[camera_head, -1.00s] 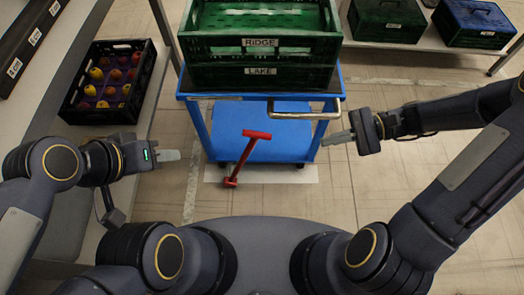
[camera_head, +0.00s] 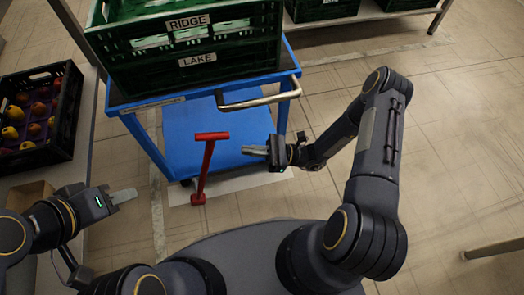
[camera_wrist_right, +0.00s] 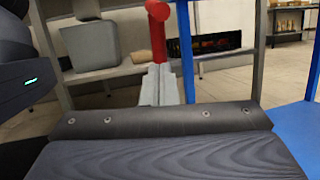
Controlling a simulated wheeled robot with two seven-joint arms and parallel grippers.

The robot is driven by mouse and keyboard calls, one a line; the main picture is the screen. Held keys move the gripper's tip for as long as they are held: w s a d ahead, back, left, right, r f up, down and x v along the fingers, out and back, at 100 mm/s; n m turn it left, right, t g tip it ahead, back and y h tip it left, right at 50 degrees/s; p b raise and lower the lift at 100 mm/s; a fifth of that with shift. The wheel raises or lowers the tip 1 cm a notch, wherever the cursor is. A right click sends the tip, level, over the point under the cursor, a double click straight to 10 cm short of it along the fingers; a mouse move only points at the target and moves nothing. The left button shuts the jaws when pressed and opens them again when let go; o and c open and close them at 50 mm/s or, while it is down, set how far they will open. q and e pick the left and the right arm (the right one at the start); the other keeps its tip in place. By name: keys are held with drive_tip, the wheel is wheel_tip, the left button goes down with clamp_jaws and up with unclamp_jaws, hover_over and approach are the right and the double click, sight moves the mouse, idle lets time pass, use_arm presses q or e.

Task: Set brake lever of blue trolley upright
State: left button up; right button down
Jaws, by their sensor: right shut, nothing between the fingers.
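The blue trolley (camera_head: 178,128) stands in front of me with green crates on its upper deck. Its red brake lever (camera_head: 206,168) rises from a foot near the floor at the trolley's near side to a crossbar handle, leaning slightly right in the head view. My right gripper (camera_head: 245,150) is shut and empty, right of the lever, its fingers pointing left towards it, apart from it in the head view. In the right wrist view the red lever (camera_wrist_right: 158,32) shows beyond the closed fingertips. My left gripper (camera_head: 134,195) is left of the lever, apart from it; its jaw gap cannot be made out.
A metal push handle (camera_head: 258,100) juts from the trolley above the lever. The green crates (camera_head: 232,73) are labelled RIDGE and LAKE. A black crate of fruit (camera_head: 62,130) stands on a shelf at left. Open floor (camera_head: 420,150) lies to the right.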

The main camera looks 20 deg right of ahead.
sight(213, 147)
drive_tip(key=b+x, duration=0.1)
drive_tip(key=x, duration=0.6)
drive_tip(key=shift+a, duration=0.35)
drive_tip(key=shift+g+h, duration=0.3)
drive_tip(key=shift+h, duration=0.4)
drive_tip(key=a+r+p, duration=0.2)
drive_tip(key=a+p, duration=0.1)
drive_tip(key=a+r+p, duration=0.1)
drive_tip(key=a, duration=0.1)
drive_tip(key=shift+r, duration=0.1)
drive_tip(key=a+h+p, duration=0.1)
drive_tip(key=a+p, duration=0.1)
drive_tip(key=a, duration=0.5)
drive_tip(key=shift+n, duration=0.3)
drive_tip(key=shift+a, duration=0.1)
